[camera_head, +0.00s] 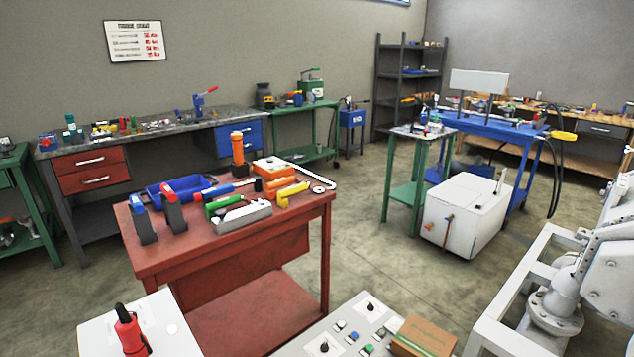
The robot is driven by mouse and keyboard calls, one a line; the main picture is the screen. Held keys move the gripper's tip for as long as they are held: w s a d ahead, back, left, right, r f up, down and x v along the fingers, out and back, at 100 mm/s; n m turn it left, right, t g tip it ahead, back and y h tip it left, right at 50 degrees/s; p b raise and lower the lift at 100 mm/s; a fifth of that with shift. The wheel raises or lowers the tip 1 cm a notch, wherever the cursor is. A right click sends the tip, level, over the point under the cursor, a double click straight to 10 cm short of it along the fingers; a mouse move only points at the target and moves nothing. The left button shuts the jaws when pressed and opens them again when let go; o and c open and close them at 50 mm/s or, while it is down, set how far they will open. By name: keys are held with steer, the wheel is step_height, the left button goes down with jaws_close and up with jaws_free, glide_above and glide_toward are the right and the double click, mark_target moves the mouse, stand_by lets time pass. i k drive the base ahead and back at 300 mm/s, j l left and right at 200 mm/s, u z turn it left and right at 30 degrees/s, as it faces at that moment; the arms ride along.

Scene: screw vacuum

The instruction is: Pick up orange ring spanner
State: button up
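Several tools lie on the red table (150,259) left of centre. A long orange tool (279,184) lies near its right side, just behind a yellow tool (293,193); it is too small to tell whether it is the ring spanner. An orange and white block-like thing (270,167) lies just behind it. An orange cylinder (238,148) stands upright at the table's back. My gripper is not in view.
The red table also bears a blue tray (182,188), a grey tray (241,217) and blue and red upright tools at its left corner. A control panel (345,330) and a white box with a red handle (130,330) stand in front.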

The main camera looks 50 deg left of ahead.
mark_target(280, 182)
steer(key=u, duration=2.2)
steer(key=j+u, duration=0.2)
steer(key=j, duration=0.15)
steer(key=i+j+u, duration=0.15)
steer(key=j, duration=0.2)
steer(key=i+j+u, duration=0.4)
steer(key=j, duration=0.25)
steer(key=i+j+u, duration=0.15)
steer(key=i+j, duration=0.25)
steer(key=i+j+u, duration=0.15)
steer(key=i+j, duration=0.25)
steer(key=i, duration=0.15)
steer(key=i+j+z, duration=0.15)
steer(key=i+z, duration=0.3)
steer(key=i, duration=1.3)
steer(key=i+z, duration=0.15)
steer(key=i, duration=0.45)
steer(key=i+z, duration=0.2)
steer(key=i, duration=0.35)
steer(key=i+j+z, duration=0.15)
steer(key=i, duration=0.45)
steer(key=i+l+z, duration=0.2)
steer(key=z, duration=0.25)
steer(key=i+z, duration=0.8)
steer(key=z, duration=0.15)
steer(key=i+j+z, duration=0.25)
steer(key=z, duration=0.25)
steer(key=i, duration=0.05)
